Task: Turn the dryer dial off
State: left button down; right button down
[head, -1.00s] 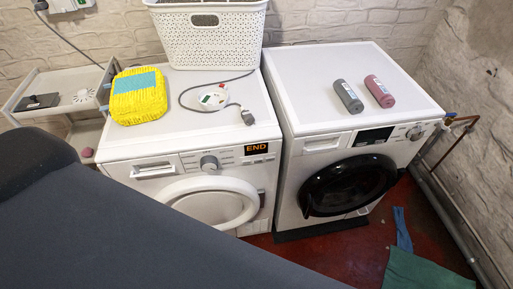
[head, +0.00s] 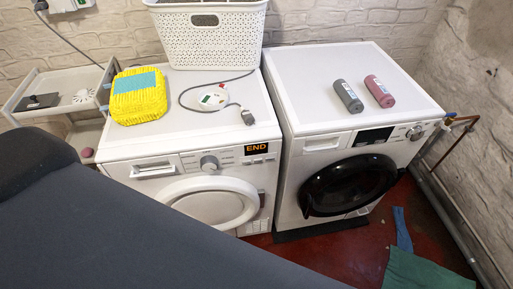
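The dryer (head: 120,153) is the white machine on the left, with a round white door (head: 240,188) and a lit display (head: 257,148) reading "END" in orange. Its silver dial (head: 209,163) is on the front panel, left of the display. The dial's exact setting is too small to tell. My dark arm fills the lower left of the head view and hides part of the dryer's lower front. Neither gripper is in view, and nothing of mine touches the dial.
A second machine (head: 285,60) with a black door (head: 350,184) stands at the right. A white basket (head: 210,42), a yellow pack (head: 139,96) and a cable sit on the dryer. Grey (head: 348,97) and pink (head: 380,91) rolls lie on the other machine. A green cloth (head: 428,272) lies on the red floor.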

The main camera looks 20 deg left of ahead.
aim_at(207, 162)
jog(key=j+u, duration=0.15)
jog(key=u, duration=1)
jog(key=k+j, duration=0.05)
